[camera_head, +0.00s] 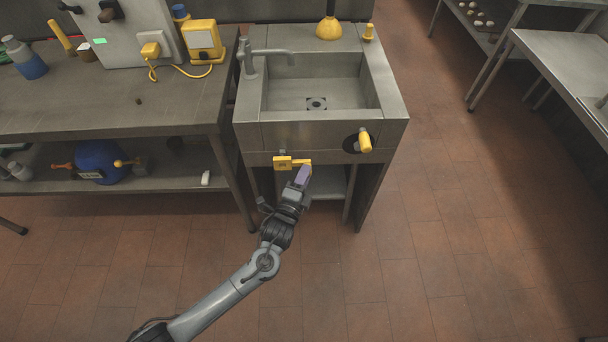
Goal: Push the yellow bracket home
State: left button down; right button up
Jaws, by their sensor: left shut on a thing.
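The yellow bracket (283,162) is on the front of the steel sink unit, below its front panel. It has a wider block at its left and a narrow yellow bar reaching right. My left gripper (303,172) comes up from below and is shut at the right end of the bracket's bar. Its purple-grey fingers cover part of that end. I cannot tell from this view how deep the bracket sits. My right gripper does not show.
A yellow knob (364,142) sticks out of the sink front (322,136) to the right. A steel bench (110,110) with a lower shelf and a blue round vessel (100,158) stands at left. The tiled floor (450,250) is clear at right.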

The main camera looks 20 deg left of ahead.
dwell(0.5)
pick_arm(q)
jog(key=shift+w+a, duration=0.15)
jog(key=shift+w, duration=0.2)
jog(key=shift+w, duration=0.1)
jog(key=shift+w+a, duration=0.3)
jog(key=shift+w, duration=0.35)
jog(key=shift+w+a, duration=0.3)
jog(key=shift+w, duration=0.35)
jog(key=c, duration=0.9)
grip_release()
